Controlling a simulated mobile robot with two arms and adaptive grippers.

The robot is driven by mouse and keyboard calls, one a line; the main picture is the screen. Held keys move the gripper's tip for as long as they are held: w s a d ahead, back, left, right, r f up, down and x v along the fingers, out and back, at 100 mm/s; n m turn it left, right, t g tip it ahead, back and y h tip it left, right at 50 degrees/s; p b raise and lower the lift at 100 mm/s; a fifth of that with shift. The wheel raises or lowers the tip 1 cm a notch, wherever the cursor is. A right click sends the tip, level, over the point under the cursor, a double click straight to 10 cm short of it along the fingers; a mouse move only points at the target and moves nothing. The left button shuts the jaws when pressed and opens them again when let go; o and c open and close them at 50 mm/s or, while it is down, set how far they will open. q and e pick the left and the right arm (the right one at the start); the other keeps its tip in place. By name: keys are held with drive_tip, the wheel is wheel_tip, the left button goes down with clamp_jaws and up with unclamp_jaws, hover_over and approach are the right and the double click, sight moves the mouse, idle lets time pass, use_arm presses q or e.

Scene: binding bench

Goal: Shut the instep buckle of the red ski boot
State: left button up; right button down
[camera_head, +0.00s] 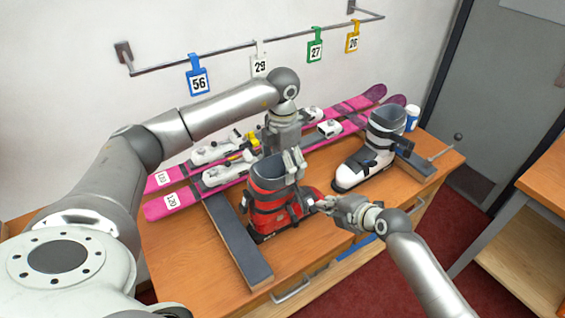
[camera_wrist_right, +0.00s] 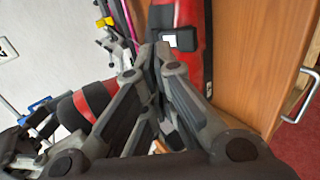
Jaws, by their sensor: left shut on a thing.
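The red ski boot (camera_head: 270,196) stands upright on the wooden bench, with a dark liner and dark straps and buckles. My left gripper (camera_head: 293,165) reaches down from above and is shut on the rim of the boot's cuff. My right gripper (camera_head: 322,203) is beside the boot's front, low down at the instep; its fingers look closed together. In the right wrist view its fingertips (camera_wrist_right: 156,48) are close to a black buckle part with a white square (camera_wrist_right: 179,39) on the red shell. I cannot tell whether they touch it. The instep lever is largely hidden by the fingers.
Pink skis (camera_head: 175,198) with bindings lie behind the boot. A white and black boot (camera_head: 364,163) stands to the right, near a white and blue cup (camera_head: 412,118). A dark bar (camera_head: 238,243) lies left of the red boot. A rail with number tags (camera_head: 198,80) is on the wall.

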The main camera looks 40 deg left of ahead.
drive_tip(key=v, duration=1)
drive_tip(key=shift+d+r, duration=0.2)
drive_tip(key=shift+d, duration=0.1)
drive_tip(key=shift+s, duration=0.15)
use_arm(q)
drive_tip(key=o, duration=1.6)
drive_tip(key=shift+c, duration=0.2)
wheel_tip(320, 180, up, 12)
